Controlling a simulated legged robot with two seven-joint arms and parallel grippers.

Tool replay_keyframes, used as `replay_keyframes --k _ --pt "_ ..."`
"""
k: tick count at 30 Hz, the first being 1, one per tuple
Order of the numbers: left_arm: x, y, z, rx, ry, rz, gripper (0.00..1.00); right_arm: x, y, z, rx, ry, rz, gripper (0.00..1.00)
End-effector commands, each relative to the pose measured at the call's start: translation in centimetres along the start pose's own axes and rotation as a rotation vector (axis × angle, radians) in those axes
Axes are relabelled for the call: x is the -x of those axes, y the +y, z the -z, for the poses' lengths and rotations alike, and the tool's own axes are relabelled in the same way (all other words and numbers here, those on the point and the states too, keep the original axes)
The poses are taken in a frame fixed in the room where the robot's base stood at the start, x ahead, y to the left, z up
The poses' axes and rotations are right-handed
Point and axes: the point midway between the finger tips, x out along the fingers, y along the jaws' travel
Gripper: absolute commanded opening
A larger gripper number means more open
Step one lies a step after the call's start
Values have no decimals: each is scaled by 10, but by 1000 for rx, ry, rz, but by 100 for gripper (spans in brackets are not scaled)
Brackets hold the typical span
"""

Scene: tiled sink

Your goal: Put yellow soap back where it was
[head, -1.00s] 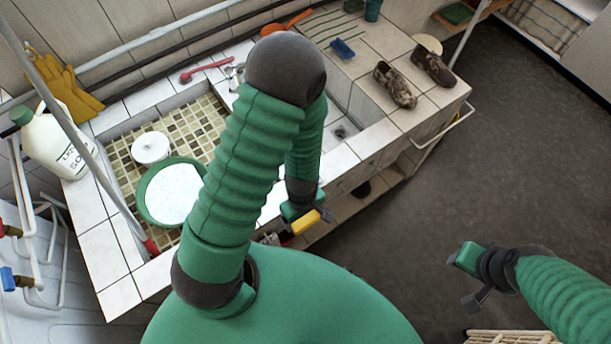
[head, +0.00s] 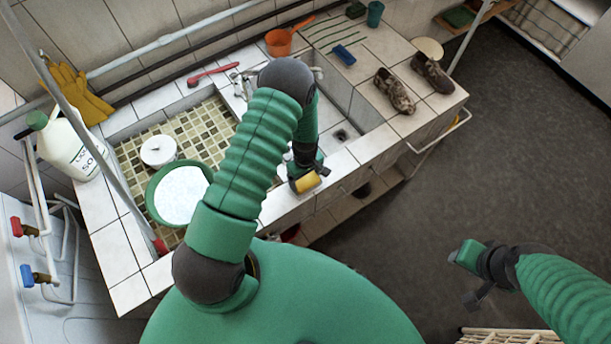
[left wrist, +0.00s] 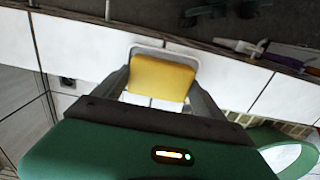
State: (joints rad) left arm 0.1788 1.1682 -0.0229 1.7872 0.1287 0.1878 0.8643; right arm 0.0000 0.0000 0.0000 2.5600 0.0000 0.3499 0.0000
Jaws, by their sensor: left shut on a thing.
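The yellow soap (head: 307,183) is a small block held by my left gripper (head: 303,180), at the tiled front ledge of the sink. In the left wrist view the soap (left wrist: 162,78) sits between the two grey fingers of my left gripper (left wrist: 162,86), which are shut on it. A pale grey rim shows around the soap's far edge there; I cannot tell what it belongs to. White tiles lie behind it. Whether the soap touches the ledge is unclear. My right gripper (head: 470,276) is over the dark floor, away from the sink; its finger opening is unclear.
The left basin holds a green bowl (head: 152,200) and a white lidded pot (head: 158,151). A white jug (head: 72,150) stands at left. An orange ladle (head: 279,42), blue brush (head: 344,54) and patterned shoes (head: 394,91) are on the far and right tiles. The right basin looks mostly clear.

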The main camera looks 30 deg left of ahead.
Motion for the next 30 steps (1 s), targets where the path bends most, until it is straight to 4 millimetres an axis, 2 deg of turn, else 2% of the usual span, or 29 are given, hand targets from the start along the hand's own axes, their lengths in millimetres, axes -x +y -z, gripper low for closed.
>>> replay_keyframes --k 1,2,6,13,17,27,30 --pt "0 0 0 0 0 0 33 -1 0 0 0 0 0 36" --pt "0 0 0 0 0 0 83 -1 0 0 0 0 0 36" --pt "0 0 0 0 0 -1 100 -1 0 0 0 0 0 36" --pt "1 0 0 0 0 -1 100 -1 0 0 0 0 0 36" --pt "12 1 0 0 1 -2 100 -5 0 -1 0 0 0 36" --pt "94 1 0 0 3 -5 100 -25 0 -6 0 0 0 36" --pt "110 1 0 0 2 -3 100 -27 0 -6 0 0 0 36"
